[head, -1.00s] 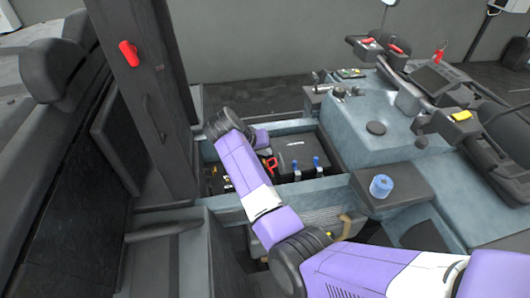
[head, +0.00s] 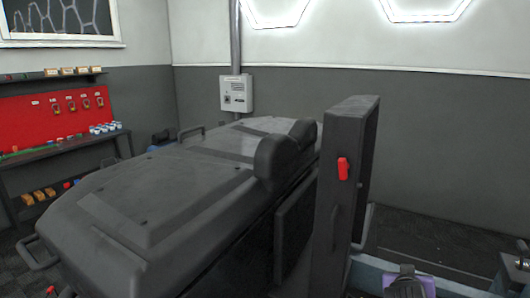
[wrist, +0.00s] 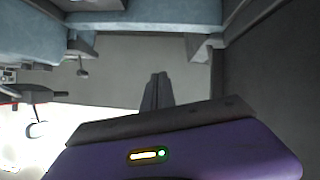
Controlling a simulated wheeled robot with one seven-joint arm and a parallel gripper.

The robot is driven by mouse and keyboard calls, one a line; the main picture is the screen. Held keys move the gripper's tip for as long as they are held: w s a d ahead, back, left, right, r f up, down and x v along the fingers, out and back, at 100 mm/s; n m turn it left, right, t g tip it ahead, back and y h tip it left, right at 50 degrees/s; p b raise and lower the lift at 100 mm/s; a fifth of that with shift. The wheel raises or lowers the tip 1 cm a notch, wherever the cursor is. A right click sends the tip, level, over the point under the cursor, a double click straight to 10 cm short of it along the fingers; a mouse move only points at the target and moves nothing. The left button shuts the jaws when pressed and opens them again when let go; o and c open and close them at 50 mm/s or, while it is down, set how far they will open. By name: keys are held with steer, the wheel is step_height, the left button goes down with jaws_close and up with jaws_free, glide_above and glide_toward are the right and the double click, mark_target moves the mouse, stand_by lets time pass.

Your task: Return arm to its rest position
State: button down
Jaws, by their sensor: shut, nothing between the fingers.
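My gripper (wrist: 158,88) shows in the wrist view, with its two dark fingers together and nothing between them. It points past blue-grey panels into open space above a grey surface. In the head view only a small purple and black part of my arm shows at the bottom right edge. The rest of my arm and the gripper's fingers are outside that view.
A large dark vehicle body (head: 150,200) fills the middle of the head view. A dark upright post (head: 345,220) with a red handle (head: 343,168) stands right of it. A grey wall box (head: 236,93) and a red tool board (head: 50,118) are behind.

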steer(key=s+a+f+n+t+y+b, duration=0.1)
steer(key=s+a+f+n+t+y, duration=0.2)
steer(key=s+a, duration=0.6)
steer(key=s+a+f+n+t+y+b, duration=0.15)
steer(key=s+a+t, duration=0.4)
steer(key=s, duration=0.55)
steer(key=s+a+g+y+b, duration=0.1)
steer(key=s+a, duration=0.3)
steer(key=s, duration=1)
steer(key=s+a+g+y+b, duration=0.2)
steer(key=s+a+b, duration=0.1)
steer(key=s, duration=1.1)
steer(key=shift+s+a+f, duration=0.2)
steer(key=shift+a, duration=0.7)
steer(key=shift+y, duration=0.25)
steer(key=shift+r, duration=0.55)
